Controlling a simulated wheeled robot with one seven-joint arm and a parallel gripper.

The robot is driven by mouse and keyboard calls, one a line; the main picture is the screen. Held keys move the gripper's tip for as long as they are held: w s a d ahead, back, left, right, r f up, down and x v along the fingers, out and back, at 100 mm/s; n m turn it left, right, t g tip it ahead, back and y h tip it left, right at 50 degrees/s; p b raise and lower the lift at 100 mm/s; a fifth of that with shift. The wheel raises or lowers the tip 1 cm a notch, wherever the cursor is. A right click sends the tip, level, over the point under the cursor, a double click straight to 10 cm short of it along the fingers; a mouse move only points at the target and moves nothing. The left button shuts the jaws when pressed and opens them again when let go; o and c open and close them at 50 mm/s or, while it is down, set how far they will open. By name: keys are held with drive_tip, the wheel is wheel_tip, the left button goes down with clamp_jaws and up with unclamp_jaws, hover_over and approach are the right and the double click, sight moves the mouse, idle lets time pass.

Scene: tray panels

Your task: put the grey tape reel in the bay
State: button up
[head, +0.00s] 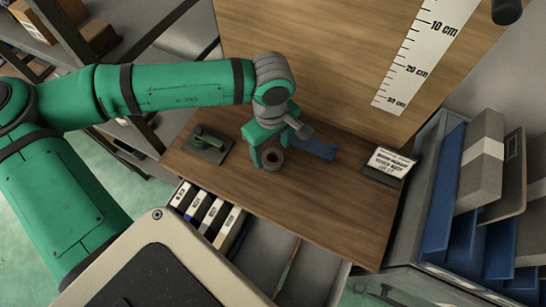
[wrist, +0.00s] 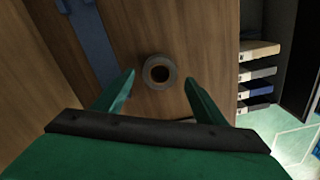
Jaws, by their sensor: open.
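The grey tape reel (head: 281,161) is a dark ring lying flat on the wooden worktop. In the wrist view the reel (wrist: 148,66) shows from above, its hole facing up. My gripper (head: 268,146) is open and empty over it. In the wrist view the two green fingers of my gripper (wrist: 160,77) are spread to the left and right of the reel, with wood showing between each finger and the ring. An open drawer (head: 264,248) below the worktop's front edge has an empty grey section. No label marks which space is the bay.
Several binders (head: 207,212) fill the drawer's left part. A sign (head: 388,164) stands at the right edge. The worktop's front right is clear.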

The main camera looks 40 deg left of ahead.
sight(272, 161)
drive_tip(key=shift+d+f, duration=0.1)
drive_tip(key=shift+f, duration=1.4)
drive_tip(key=c, duration=1.2)
drive_tip(key=shift+w+r, duration=0.1)
drive_tip(key=shift+r, duration=0.05)
